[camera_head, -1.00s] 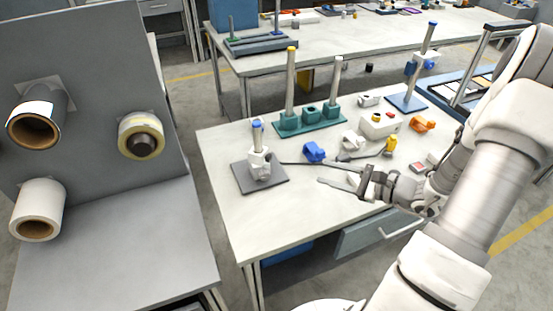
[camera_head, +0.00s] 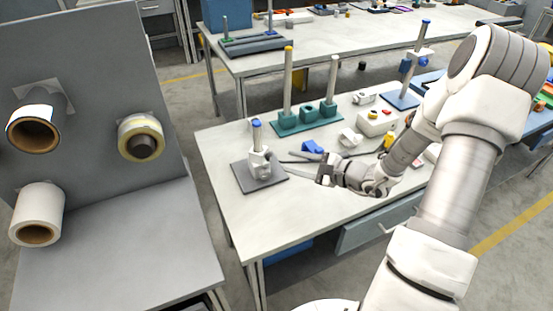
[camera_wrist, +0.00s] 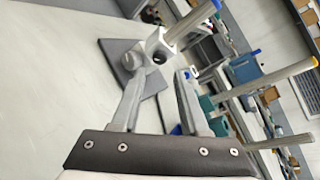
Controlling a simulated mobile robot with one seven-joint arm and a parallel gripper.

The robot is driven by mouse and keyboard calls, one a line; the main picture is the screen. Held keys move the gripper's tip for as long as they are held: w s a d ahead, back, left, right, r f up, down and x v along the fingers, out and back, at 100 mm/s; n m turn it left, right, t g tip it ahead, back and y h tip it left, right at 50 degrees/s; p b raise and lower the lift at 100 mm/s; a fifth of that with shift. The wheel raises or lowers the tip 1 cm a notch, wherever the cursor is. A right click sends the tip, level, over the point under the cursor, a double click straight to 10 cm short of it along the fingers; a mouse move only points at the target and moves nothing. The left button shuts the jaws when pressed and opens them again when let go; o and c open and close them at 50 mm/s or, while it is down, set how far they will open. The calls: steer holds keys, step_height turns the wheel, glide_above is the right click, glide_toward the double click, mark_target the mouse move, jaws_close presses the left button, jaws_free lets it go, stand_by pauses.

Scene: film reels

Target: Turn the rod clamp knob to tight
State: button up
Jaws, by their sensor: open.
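The rod clamp (camera_head: 257,163) is a white block on an upright grey rod with a blue cap (camera_head: 257,124). The rod stands on a dark square base plate (camera_head: 241,177) at the table's left end.
A green stand (camera_head: 309,119) with two tall rods is behind. A blue part (camera_head: 312,147) lies close behind my gripper, with white parts to its right. Another rod on a blue base (camera_head: 401,101) stands at back right. The table front (camera_head: 262,222) is clear.

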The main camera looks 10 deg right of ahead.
mark_target(271, 157)
steer(key=x, duration=0.6)
steer(key=shift+w+a, duration=0.15)
steer(key=shift+w, duration=0.1)
jaws_close()
